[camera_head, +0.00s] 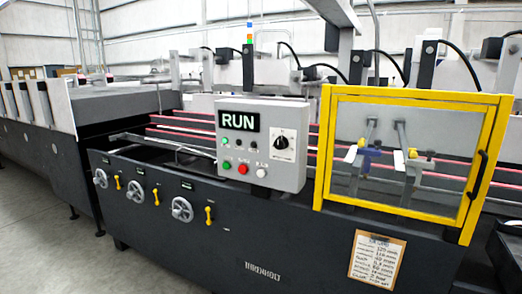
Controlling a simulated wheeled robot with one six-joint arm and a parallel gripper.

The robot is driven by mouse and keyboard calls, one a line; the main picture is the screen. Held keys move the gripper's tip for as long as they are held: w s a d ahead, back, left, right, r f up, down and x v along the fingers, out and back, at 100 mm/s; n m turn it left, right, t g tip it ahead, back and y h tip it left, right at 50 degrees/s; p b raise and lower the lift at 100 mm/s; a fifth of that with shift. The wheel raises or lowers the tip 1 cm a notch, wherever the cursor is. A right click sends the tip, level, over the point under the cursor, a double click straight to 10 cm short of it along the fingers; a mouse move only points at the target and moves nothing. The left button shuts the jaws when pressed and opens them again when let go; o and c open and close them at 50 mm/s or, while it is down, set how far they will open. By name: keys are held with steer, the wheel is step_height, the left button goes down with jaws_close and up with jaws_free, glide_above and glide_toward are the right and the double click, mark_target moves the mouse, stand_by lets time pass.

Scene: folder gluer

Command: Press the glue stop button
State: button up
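A grey control box (290,115) is mounted on the front of the long dark machine. Its black display (239,121) reads "RUN". On its lower row are a green button (226,165), a red button (243,169) and a white button (261,173). Above them is a row of small round items, the leftmost a green one (226,142). A black rotary knob (281,143) is on the right of the box. The small labels are too blurred to read, so I cannot tell which button is the glue stop. My gripper is not in view.
A yellow-framed clear guard (327,145) with a black handle stands right of the box. Handwheels (182,209) and yellow levers (209,215) stick out of the machine's front at left. A clipboard (375,259) hangs at lower right. Grey floor (60,240) is clear at lower left.

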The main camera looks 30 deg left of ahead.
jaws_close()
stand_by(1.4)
